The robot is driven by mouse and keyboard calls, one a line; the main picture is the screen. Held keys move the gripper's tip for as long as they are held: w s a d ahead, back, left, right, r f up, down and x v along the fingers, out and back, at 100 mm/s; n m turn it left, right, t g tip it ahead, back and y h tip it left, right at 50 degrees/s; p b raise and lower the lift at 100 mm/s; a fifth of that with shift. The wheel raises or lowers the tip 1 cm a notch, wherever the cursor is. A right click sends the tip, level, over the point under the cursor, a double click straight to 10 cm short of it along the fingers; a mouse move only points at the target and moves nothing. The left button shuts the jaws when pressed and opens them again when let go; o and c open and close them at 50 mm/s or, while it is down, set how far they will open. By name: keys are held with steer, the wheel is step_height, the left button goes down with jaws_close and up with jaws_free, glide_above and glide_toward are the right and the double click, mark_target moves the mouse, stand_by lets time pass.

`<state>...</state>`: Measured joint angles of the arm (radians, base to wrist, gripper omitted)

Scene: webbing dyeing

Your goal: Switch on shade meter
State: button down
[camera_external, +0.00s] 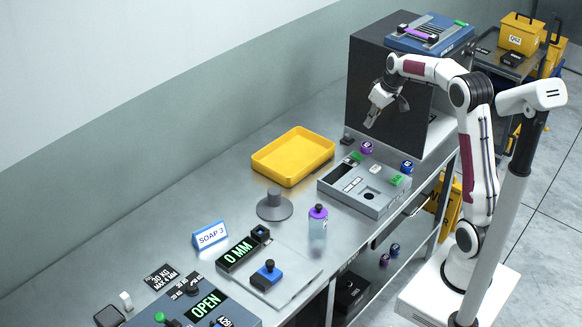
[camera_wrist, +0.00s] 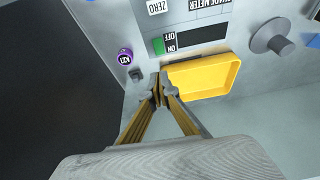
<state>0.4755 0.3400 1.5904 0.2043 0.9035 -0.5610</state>
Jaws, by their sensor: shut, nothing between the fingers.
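The shade meter (camera_external: 366,186) is a grey box on the metal bench, with a dark display and several buttons on its top. In the wrist view its panel (camera_wrist: 217,21) shows upside-down lettering "SHADE METER", "ZERO" and an ON/OFF label. A green switch (camera_wrist: 158,46) sits beside the ON/OFF label; it also shows in the external view (camera_external: 356,156). My gripper (camera_external: 369,124) is shut and empty, above the bench behind the meter. In the wrist view its fingertips (camera_wrist: 159,88) appear just below the green switch, apart from it as far as I can tell.
A yellow tray (camera_external: 293,157) lies left of the meter. A purple-topped bottle (camera_external: 317,224) stands in front. A small purple part (camera_external: 366,147) and a blue one (camera_external: 407,166) are near the meter. A tall dark cabinet (camera_external: 372,80) stands behind.

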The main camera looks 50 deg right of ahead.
mark_target(354, 154)
stand_by(0.5)
steer(key=shift+s+x, duration=0.2)
steer(key=shift+x, duration=3.25)
steer(key=shift+s+x, duration=0.15)
steer(key=shift+x, duration=3.35)
steer(key=shift+f, duration=0.1)
